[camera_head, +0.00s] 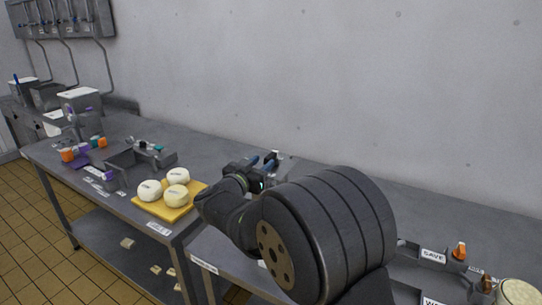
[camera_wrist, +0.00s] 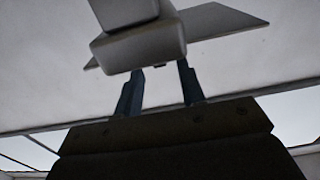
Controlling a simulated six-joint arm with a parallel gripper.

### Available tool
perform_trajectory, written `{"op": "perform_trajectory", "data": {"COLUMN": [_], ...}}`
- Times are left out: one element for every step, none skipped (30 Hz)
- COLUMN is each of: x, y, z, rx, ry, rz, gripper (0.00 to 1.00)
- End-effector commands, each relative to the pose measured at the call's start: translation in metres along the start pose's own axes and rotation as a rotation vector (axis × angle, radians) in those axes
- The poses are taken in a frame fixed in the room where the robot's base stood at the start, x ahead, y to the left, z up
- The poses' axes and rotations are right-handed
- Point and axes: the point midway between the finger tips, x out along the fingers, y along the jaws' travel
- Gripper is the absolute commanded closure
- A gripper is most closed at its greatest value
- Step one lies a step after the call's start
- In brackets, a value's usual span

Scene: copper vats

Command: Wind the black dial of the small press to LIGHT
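My gripper (camera_head: 262,160) is over the table near the wall in the head view, with its blue fingers pointing away from the camera. In the wrist view its two fingers (camera_wrist: 161,70) stand apart with nothing seen between them. A pale grey block with a flat plate (camera_wrist: 138,45) is just beyond the fingertips there; I cannot tell if they touch it. A small pale part (camera_head: 279,156) shows right beside the fingers in the head view. I cannot make out the black dial or the LIGHT mark; my arm hides much of that part of the table.
A yellow board (camera_head: 160,211) with three white cheeses (camera_head: 178,177) lies left of my arm. A grey tray (camera_head: 127,159) is farther left. At right are a SAVE label (camera_head: 433,256) and an orange-topped item (camera_head: 459,251). The wall (camera_head: 400,80) stands close behind.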

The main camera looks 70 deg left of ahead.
Motion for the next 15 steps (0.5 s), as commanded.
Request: {"op": "perform_trajectory", "data": {"x": [0.013,0.018,0.025,0.031,0.036,0.041,0.045,0.048,0.052,0.055,0.057,0.059,0.06,0.061,0.061], "y": [0.001,0.001,0.001,0.001,0.001,0.0,0.0,0.0,0.0,0.0,0.0,0.0,0.0,0.0,0.0], "z": [0.001,0.001,0.0,0.001,0.001,0.001,0.001,0.001,0.0,0.0,0.0,0.0,0.0,0.0,0.0], "rx": [0.0,0.0,0.001,0.001,0.001,0.001,0.001,0.001,0.001,0.001,0.001,0.0,0.0,0.0,0.0], "ry": [0.0,-0.001,0.0,-0.001,-0.001,-0.001,-0.001,-0.001,0.0,-0.001,-0.001,-0.001,-0.001,-0.001,-0.001], "rz": [0.003,0.003,0.003,0.003,0.002,0.001,0.001,0.001,0.001,0.0,0.0,0.0,-0.001,-0.001,-0.001], "gripper": [0.64,0.64,0.64,0.64,0.64,0.64,0.64,0.64,0.64,0.64,0.64,0.64,0.64,0.64,0.64]}}
